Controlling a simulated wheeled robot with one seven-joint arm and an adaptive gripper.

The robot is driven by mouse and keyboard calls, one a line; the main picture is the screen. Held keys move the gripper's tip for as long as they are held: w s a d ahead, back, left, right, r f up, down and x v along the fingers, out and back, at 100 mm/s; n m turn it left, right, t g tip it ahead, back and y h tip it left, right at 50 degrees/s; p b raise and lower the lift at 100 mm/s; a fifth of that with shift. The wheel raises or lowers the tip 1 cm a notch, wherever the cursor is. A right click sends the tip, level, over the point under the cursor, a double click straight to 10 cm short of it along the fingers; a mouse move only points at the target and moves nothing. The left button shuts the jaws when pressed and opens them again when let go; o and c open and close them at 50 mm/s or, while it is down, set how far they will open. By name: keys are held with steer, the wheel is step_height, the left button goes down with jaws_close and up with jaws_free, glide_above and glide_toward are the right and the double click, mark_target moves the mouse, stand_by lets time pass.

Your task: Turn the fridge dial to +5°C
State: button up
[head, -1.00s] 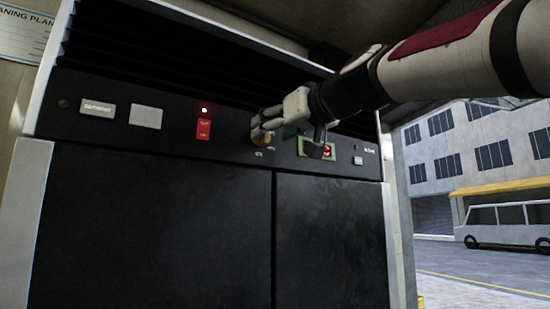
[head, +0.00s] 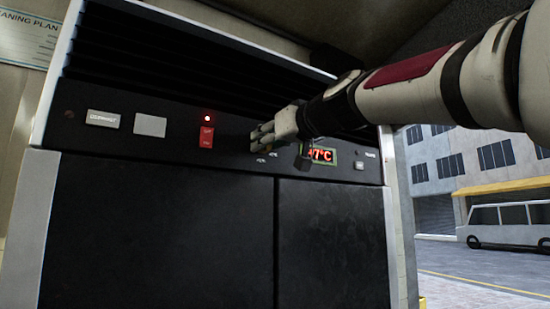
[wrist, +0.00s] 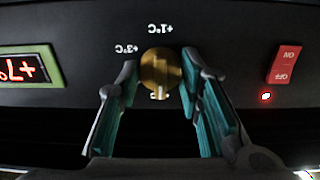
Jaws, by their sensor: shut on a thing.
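The brass fridge dial (wrist: 161,70) sits on the black panel in the upside-down wrist view. Its raised grip runs up and down in that picture. The labels +1°C (wrist: 160,29) and +3°C (wrist: 126,48) stand around it; another label below it is mostly hidden. My gripper (wrist: 160,76) is shut on the dial, one teal-padded finger on each side. In the head view my gripper (head: 265,134) is at the panel and hides the dial. The red display (head: 321,155) reads +7°C; it is partly cut off in the wrist view (wrist: 20,69).
A red ON/OFF switch (head: 206,136) with a lit red lamp (head: 207,118) is left of my gripper. Pale label plates (head: 150,125) are farther left. Black doors (head: 150,225) lie below the panel, and a slatted vent (head: 190,70) is above.

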steer(key=shift+m, duration=0.3)
steer(key=m+p, duration=0.1)
steer(key=m, duration=1)
steer(key=shift+p, duration=0.4)
stand_by(0.4)
steer(key=o, duration=1.2)
